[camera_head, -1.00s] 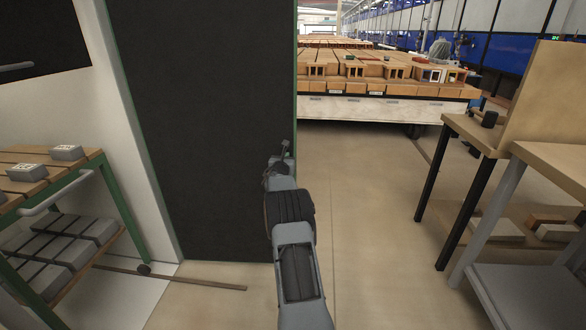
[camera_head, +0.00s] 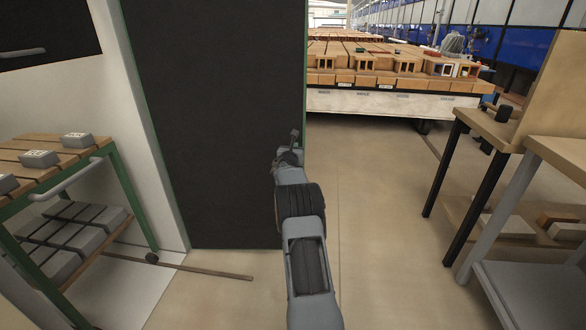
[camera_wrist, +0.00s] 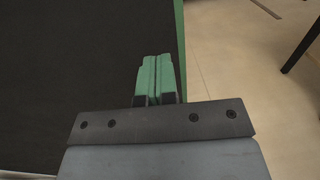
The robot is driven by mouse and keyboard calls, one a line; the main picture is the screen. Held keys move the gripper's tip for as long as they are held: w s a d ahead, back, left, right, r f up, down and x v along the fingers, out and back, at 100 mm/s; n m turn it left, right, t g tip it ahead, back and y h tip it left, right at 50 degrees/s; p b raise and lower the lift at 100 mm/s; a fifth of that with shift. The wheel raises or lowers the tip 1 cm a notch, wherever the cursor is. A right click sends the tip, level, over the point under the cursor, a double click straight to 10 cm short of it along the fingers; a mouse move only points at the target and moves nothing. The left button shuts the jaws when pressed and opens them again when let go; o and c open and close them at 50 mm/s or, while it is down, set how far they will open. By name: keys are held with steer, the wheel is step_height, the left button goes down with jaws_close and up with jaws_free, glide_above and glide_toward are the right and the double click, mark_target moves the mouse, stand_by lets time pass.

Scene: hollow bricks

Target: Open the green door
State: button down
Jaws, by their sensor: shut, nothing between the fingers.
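The door (camera_head: 215,120) is a tall dark panel with thin green edging, left of centre in the head view. It fills the left side of the wrist view (camera_wrist: 60,80), with its green edge running down the right side. No handle shows on it. To the right of its edge the hall and floor are in plain view. My gripper (camera_head: 295,138) is in front of the door's right edge in the head view. In the wrist view its green fingers (camera_wrist: 156,75) are together and empty, just left of the green edge. I cannot tell whether they touch the door.
A green-framed trolley (camera_head: 130,185) with bricks stands at left by a white wall. A strip (camera_head: 215,272) lies on the floor. Wooden-topped tables (camera_head: 490,130) stand at right. A long bench of hollow bricks (camera_head: 385,75) is behind. The floor between is clear.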

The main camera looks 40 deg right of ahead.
steer(key=s+d+v, duration=0.1)
steer(key=s+v, duration=0.1)
steer(key=v, duration=0.9)
steer(key=shift+s, duration=0.25)
steer(key=shift+d, duration=0.1)
steer(key=s+a+r+m+g+y+p, duration=0.1)
steer(key=s+a+r+m+g+p, duration=0.2)
steer(key=s+a+r+m+p, duration=0.45)
steer(key=s+a+r+m+g+p, duration=0.35)
steer(key=r+m+p, duration=0.25)
steer(key=r, duration=0.4)
steer(key=s+a+r+m+y+p, duration=0.3)
steer(key=s+a+m+y+p, duration=0.1)
steer(key=a, duration=0.5)
steer(key=s+a+r+m+y+p, duration=0.3)
steer(key=s+a+m+y+p, duration=0.1)
steer(key=a, duration=0.6)
steer(key=s+a+r+m+y+p, duration=0.3)
steer(key=s+a+m+y+p, duration=0.1)
steer(key=s+a+p, duration=0.3)
steer(key=a+y+p, duration=0.1)
steer(key=a, duration=0.1)
steer(key=shift+s+a+r+g, duration=0.2)
steer(key=shift+s+a+g, duration=0.15)
steer(key=shift+s, duration=0.05)
steer(key=shift+d, duration=0.15)
